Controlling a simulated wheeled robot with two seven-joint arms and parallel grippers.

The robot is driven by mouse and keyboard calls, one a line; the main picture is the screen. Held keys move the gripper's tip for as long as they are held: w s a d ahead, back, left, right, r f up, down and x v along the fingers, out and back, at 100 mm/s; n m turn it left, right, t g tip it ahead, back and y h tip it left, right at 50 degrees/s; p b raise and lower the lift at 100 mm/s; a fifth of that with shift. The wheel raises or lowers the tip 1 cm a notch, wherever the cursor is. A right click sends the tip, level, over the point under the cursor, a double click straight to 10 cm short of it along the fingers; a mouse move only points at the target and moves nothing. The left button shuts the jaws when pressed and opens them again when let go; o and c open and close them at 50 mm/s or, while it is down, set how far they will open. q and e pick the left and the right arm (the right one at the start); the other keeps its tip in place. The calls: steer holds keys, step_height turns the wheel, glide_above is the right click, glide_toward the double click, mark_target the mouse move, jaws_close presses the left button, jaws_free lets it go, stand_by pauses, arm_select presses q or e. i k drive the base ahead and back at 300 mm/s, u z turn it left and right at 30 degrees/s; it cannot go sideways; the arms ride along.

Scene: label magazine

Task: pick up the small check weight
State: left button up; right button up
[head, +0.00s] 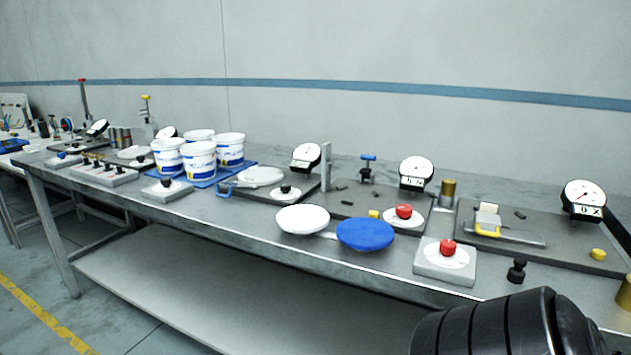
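A small black knobbed piece (516,270), which looks like the small check weight, stands upright near the front edge of the bench at right. It is apart from the grey block with a red knob (445,261) to its left. A brass cylinder (448,188) stands farther back, and another brass cylinder (625,292) is cut off by the right edge. I cannot tell for sure which of these is the check weight. Neither of my grippers is in view.
A black ribbed body fills the bottom right corner and hides part of the bench's front edge. A blue disc (365,234) and a white disc (302,220) lie at the front. Dial gauges (583,200) and white tubs (199,163) stand behind. The lower shelf (200,290) is bare.

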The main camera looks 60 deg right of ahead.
mark_target(448, 187)
steer(key=u, duration=0.65)
steer(key=k, duration=1.95)
steer(key=z, duration=0.55)
